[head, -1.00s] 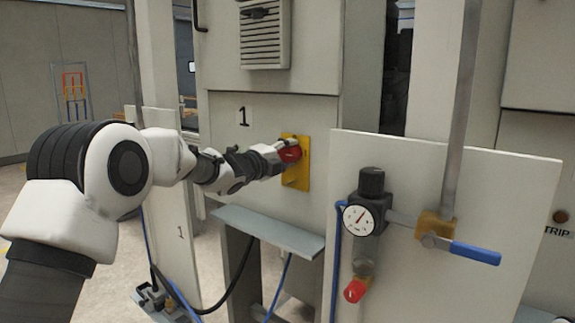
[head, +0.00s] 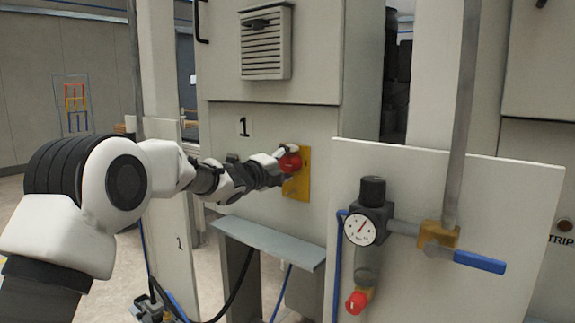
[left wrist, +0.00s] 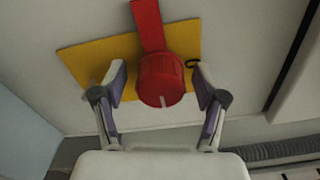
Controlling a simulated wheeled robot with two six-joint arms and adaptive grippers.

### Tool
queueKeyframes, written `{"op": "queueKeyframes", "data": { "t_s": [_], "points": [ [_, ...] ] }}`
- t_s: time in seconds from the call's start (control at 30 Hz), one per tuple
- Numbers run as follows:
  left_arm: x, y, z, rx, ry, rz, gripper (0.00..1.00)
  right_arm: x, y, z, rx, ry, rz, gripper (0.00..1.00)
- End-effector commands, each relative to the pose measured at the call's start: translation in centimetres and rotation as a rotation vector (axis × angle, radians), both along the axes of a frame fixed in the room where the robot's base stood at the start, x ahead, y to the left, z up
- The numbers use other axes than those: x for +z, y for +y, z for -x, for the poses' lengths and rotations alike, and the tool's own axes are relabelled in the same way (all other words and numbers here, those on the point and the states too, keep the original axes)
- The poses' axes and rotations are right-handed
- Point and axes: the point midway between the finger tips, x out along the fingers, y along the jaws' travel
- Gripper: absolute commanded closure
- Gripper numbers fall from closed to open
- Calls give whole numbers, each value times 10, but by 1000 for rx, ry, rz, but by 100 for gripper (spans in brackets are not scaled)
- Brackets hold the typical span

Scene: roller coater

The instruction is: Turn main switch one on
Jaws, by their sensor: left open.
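Main switch one is a red rotary knob (head: 289,162) on a yellow plate (head: 302,183), on the grey cabinet panel below the label "1" (head: 243,127). In the left wrist view the red knob (left wrist: 160,80) has a red bar rising above it and a pale mark on its lower rim. The yellow plate (left wrist: 85,62) lies behind it. My left gripper (head: 281,160) is at the knob. In the wrist view its open fingers (left wrist: 161,88) stand on either side of the knob, with visible gaps. My right gripper is not in view.
A pressure gauge (head: 360,229) with a red knob (head: 356,302) and a blue-handled valve (head: 479,262) sit on a panel (head: 450,180) to the right. A grey shelf (head: 270,243) juts out below the switch. A vented box (head: 266,42) is above.

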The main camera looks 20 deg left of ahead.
Motion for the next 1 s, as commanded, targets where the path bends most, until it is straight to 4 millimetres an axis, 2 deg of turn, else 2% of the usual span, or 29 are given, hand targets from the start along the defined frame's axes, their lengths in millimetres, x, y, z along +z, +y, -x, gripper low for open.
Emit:
{"op": "queueKeyframes", "data": {
  "t_s": [0.13,0.23,0.5,0.63,0.77,1.0],
  "points": [
    [0,2,3,0,0,1,28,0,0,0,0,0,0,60],
    [1,6,15,0,0,2,28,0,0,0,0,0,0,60],
    [1,30,78,2,1,6,28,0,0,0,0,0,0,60],
    [0,38,102,1,0,3,28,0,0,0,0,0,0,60],
    [0,41,112,0,0,1,28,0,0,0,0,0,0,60],
    [-1,41,113,0,1,0,28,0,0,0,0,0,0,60]
  ]
}}
